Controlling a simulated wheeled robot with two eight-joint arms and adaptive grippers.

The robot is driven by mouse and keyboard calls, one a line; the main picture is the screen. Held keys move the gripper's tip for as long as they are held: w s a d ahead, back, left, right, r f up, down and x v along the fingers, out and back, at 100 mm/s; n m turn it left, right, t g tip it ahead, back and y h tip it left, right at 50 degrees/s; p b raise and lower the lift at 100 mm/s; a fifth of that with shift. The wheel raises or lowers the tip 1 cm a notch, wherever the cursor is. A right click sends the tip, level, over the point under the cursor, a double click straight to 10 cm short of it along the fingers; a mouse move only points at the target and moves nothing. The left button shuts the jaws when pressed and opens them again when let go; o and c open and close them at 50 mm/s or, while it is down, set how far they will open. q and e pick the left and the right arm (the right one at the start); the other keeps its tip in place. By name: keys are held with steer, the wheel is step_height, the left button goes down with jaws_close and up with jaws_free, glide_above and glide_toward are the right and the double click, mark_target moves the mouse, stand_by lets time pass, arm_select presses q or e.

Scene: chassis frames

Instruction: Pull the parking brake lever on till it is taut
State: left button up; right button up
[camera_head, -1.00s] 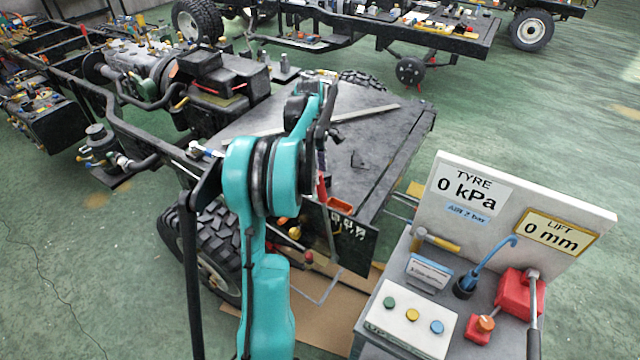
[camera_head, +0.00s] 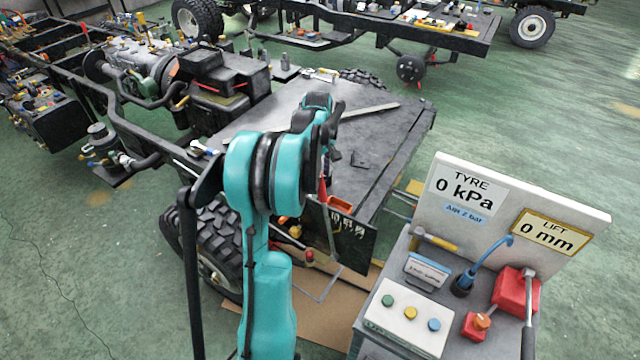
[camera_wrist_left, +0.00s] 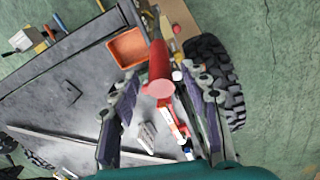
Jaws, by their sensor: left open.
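The parking brake lever shows in the left wrist view as a red cylindrical grip (camera_wrist_left: 159,75), its round end facing the camera. In the head view a small red part of it (camera_head: 322,191) shows beside the chassis deck, mostly behind my arm. My left gripper (camera_wrist_left: 160,88) is open, with one finger on each side of the red grip. I cannot tell whether either finger touches it. In the head view my left gripper (camera_head: 325,165) is largely hidden by my own teal arm. My right gripper is not in view.
The flat grey deck (camera_head: 385,150) lies beyond the lever. An orange tray (camera_wrist_left: 128,47) sits close to the grip. A tyre (camera_wrist_left: 215,80) is on the other side. A console (camera_head: 410,325) with buttons and a sign reading 0 kPa and 0 mm stands at right.

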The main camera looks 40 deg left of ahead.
mark_target(320, 189)
arm_select(q)
step_height(320, 189, down, 7)
steer(key=shift+w+b, duration=0.15)
steer(key=shift+b, duration=0.55)
